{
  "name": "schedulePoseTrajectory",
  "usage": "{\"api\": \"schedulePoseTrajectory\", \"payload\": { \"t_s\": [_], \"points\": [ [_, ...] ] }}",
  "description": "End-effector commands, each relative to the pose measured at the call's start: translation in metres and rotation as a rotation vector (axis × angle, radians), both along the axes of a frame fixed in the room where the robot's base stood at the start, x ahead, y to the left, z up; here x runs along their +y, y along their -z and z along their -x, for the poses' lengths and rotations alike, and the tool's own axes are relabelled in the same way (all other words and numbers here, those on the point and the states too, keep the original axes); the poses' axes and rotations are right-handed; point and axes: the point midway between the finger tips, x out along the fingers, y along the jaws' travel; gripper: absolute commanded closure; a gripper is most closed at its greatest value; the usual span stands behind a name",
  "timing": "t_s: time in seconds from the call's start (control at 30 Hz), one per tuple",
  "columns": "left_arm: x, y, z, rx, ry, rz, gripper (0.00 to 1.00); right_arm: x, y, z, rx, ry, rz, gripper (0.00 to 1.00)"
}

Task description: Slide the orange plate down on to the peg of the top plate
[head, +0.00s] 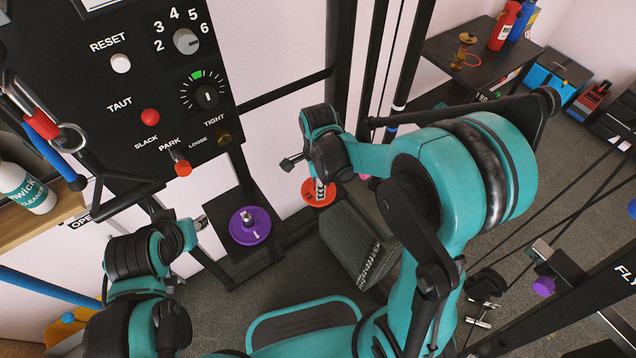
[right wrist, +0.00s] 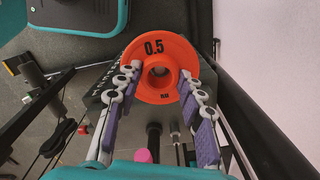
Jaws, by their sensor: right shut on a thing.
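The orange plate (head: 311,191) is marked 0.5 and has a round centre hole. It also shows in the right wrist view (right wrist: 184,52), between the two fingers of my right gripper (right wrist: 162,82). That gripper (head: 322,186) is shut on the plate's rim and holds it to the right of the purple plate, apart from it. The purple plate (head: 238,233) lies on a black stand with a short metal peg (head: 248,216) standing up at its centre. My left gripper (head: 198,223) is left of the purple plate, and its fingers are too unclear to read.
A dark grey ridged block (head: 365,255) stands right of the black stand (head: 265,250), below the orange plate. A black control panel (head: 130,90) with knobs is at upper left. Black posts and cables cross the right side.

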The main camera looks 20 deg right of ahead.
Motion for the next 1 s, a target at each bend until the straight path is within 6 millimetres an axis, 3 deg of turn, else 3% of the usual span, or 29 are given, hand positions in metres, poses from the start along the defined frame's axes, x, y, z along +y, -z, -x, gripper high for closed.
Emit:
{"api": "schedulePoseTrajectory", "payload": {
  "t_s": [1.0],
  "points": [
    [0.000, 0.013, 0.000, 0.000, 0.000, 0.000, 0.64, 0.000, 0.015, 0.000, 0.000, 0.000, 0.000, 1.00]
  ]
}}
